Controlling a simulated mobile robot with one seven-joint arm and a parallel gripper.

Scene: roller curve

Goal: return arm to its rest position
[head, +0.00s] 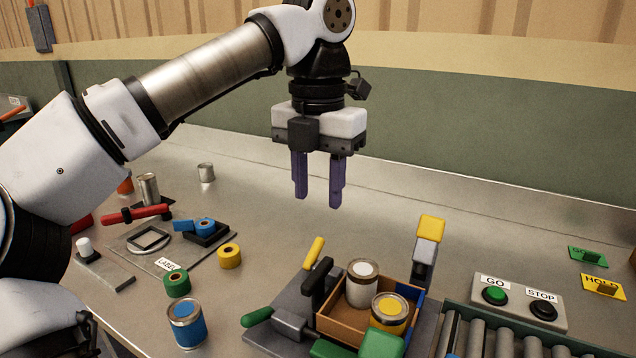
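My gripper (318,190) hangs from my arm above the middle of the metal bench, pointing down. Its two purple fingers are apart, with nothing between them. It is clear of the bench and of the things below it. My arm reaches in from the left side of the head view.
A brown box (340,322) holds a white-lidded can (362,288) and a yellow-topped can (389,311), among coloured clamp handles. A blue can (186,325) and tape rolls stand left. A GO/STOP panel (518,300) and rollers (503,344) are right. The bench's back is mostly clear.

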